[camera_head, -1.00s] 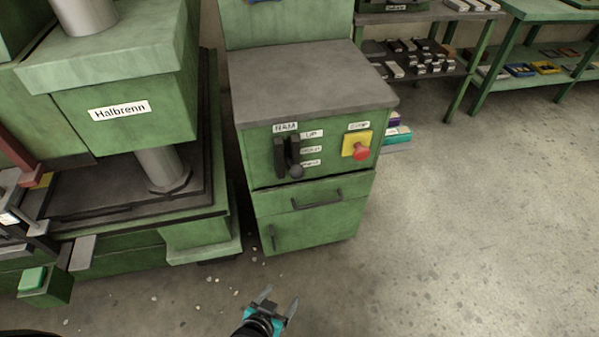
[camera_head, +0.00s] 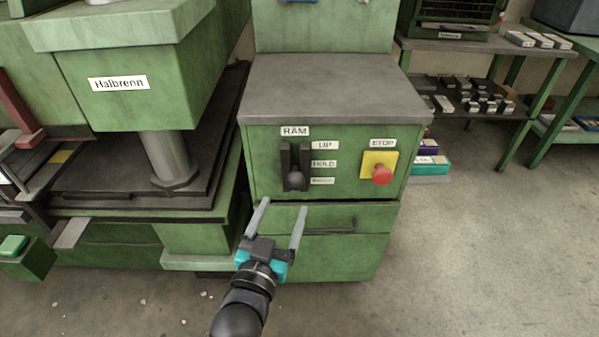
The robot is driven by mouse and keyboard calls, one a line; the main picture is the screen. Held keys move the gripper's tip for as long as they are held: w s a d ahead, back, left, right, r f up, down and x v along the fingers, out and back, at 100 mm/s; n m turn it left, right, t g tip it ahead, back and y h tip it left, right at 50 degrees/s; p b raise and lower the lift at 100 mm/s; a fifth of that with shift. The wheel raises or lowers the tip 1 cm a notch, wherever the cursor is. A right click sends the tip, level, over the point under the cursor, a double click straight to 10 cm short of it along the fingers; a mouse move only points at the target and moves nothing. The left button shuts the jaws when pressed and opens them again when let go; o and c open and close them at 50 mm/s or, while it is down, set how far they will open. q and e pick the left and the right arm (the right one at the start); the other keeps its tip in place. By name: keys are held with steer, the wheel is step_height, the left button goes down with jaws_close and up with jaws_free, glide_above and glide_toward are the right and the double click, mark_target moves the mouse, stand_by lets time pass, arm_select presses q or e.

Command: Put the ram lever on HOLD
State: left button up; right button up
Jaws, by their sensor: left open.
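The ram lever (camera_head: 294,180) is a black lever with a round knob in a dark slot plate on the front of the green control cabinet (camera_head: 262,155). Its knob sits low, about level with the lowest label and below the HOLD label (camera_head: 324,164). The UP label (camera_head: 325,145) is above HOLD; the lowest label is too small to read. The RAM sign (camera_head: 295,131) is above the slot. My left gripper (camera_head: 281,208) is open and empty, its fingers pointing up just below the lever, apart from it in the picture. My right gripper is not in view.
A red stop button (camera_head: 380,174) on a yellow plate is right of the labels. A drawer handle (camera_head: 330,227) is below the lever. The green press marked Halbrenn (camera_head: 119,83) stands at left. Shelves (camera_head: 470,100) with small blocks stand at right; open floor lies in front.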

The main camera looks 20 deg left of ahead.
mark_target(294, 183)
arm_select(q)
steer(key=w+b, duration=0.4)
steer(key=w, duration=0.7)
steer(key=shift+f, duration=0.1)
steer(key=shift+w, duration=0.9)
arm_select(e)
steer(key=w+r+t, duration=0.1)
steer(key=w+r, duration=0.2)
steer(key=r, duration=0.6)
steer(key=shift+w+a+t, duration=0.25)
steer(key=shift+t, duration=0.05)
arm_select(q)
jaws_close()
